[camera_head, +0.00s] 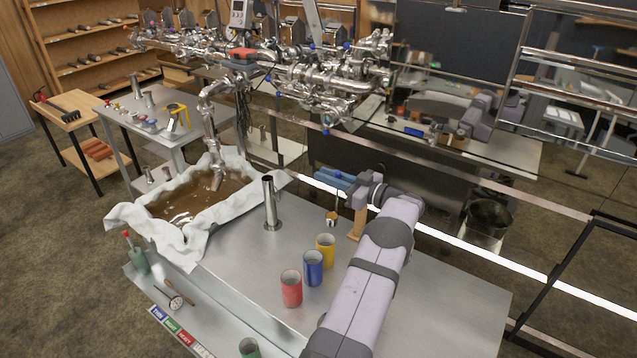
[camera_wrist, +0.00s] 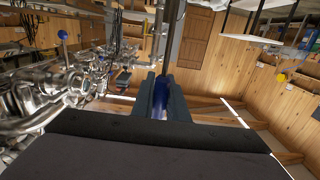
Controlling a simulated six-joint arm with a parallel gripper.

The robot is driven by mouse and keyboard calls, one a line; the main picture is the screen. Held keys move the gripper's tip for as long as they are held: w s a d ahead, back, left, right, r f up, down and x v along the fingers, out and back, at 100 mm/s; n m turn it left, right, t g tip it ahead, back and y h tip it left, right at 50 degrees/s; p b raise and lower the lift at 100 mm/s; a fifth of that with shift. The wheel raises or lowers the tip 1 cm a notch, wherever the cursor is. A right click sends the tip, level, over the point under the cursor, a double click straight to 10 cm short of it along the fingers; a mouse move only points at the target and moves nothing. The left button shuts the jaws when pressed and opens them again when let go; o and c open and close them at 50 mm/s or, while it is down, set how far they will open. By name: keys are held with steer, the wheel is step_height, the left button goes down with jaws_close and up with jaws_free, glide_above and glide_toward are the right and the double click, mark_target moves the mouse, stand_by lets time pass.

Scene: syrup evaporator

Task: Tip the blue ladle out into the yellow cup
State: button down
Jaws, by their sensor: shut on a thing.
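My gripper (camera_head: 336,179) is shut on the ladle's blue handle (camera_wrist: 160,97), which shows between the dark fingers in the wrist view. The ladle hangs roughly upright below the fingers. Its small bowl (camera_head: 331,219) looks amber inside; how full it is cannot be told. The yellow cup (camera_head: 326,250) stands on the metal table, just below the bowl in the head view. The bowl seems above and behind the cup, apart from it. The cup's inside is mostly hidden from this angle.
A blue cup (camera_head: 313,268) and a red cup (camera_head: 291,288) stand beside the yellow one. A steel cylinder (camera_head: 271,205) stands left. A wooden block (camera_head: 357,223) is near my wrist. The cloth-lined pan of brown liquid (camera_head: 160,208) is further left. The table's right side is clear.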

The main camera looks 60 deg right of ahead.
steer(key=shift+a+p, duration=0.25)
steer(key=shift+p, duration=0.1)
stand_by(0.3)
steer(key=w+a+f+n+g+h+b, duration=0.1)
steer(key=w+a+f+n+h+b, duration=0.1)
steer(key=a+f+n, duration=0.8)
steer(key=a+n, duration=0.2)
steer(key=a, duration=0.1)
steer(key=shift+g, duration=0.3)
stand_by(3.5)
steer(key=shift+w+a+f+n+h+b, duration=0.2)
steer(key=shift+a+f+n+b, duration=0.2)
steer(key=shift+f+n+b, duration=0.65)
steer(key=shift+w+a+f+n+h+b, duration=0.15)
steer(key=shift+a+f+n+b, duration=0.25)
steer(key=shift+b, duration=1.25)
